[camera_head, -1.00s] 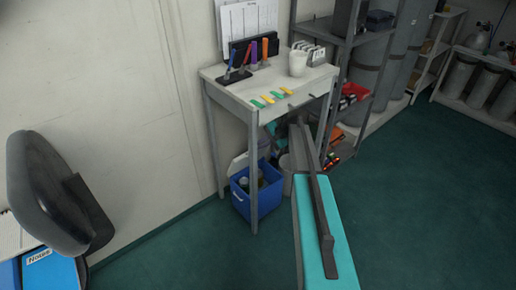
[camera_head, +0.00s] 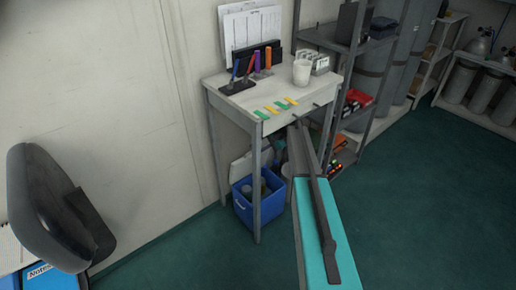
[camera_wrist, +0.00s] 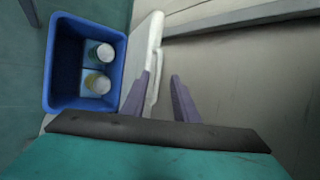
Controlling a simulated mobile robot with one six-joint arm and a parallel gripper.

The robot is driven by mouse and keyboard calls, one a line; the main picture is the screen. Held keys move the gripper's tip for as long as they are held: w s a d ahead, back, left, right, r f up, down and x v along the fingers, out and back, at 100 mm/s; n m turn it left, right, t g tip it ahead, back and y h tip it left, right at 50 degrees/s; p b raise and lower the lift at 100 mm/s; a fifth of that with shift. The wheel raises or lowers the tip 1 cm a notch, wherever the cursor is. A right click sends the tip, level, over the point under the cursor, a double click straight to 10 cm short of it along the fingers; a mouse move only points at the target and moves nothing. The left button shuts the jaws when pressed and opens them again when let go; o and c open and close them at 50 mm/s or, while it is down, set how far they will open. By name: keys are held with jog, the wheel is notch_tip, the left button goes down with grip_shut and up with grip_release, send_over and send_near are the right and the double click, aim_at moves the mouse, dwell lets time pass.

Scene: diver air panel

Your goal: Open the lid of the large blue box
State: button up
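The large blue box (camera_head: 250,212) stands on the floor under the small desk. Its white lid (camera_head: 241,166) is raised at the back, leaning toward the wall. In the wrist view the open blue box (camera_wrist: 51,75) shows at the left, with two cans (camera_wrist: 98,83) inside. The lid (camera_wrist: 141,62) stands along the box's right side, with a pale handle. In the head view my gripper's fingers are hidden.
The desk (camera_head: 232,103) stands over the box, its legs close around it. It holds pens, tags and a white cup (camera_head: 302,72). A shelf rack (camera_head: 352,45) stands at the right, a chair (camera_head: 50,210) at the lower left. The green floor (camera_head: 420,220) at right is clear.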

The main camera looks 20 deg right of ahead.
jog(key=shift+a+f, duration=0.1)
jog(key=shift+a, duration=0.05)
jog(key=s+d+r, duration=0.2)
jog(key=s+d, duration=0.6)
jog(key=d, duration=0.3)
jog(key=shift+s, duration=0.35)
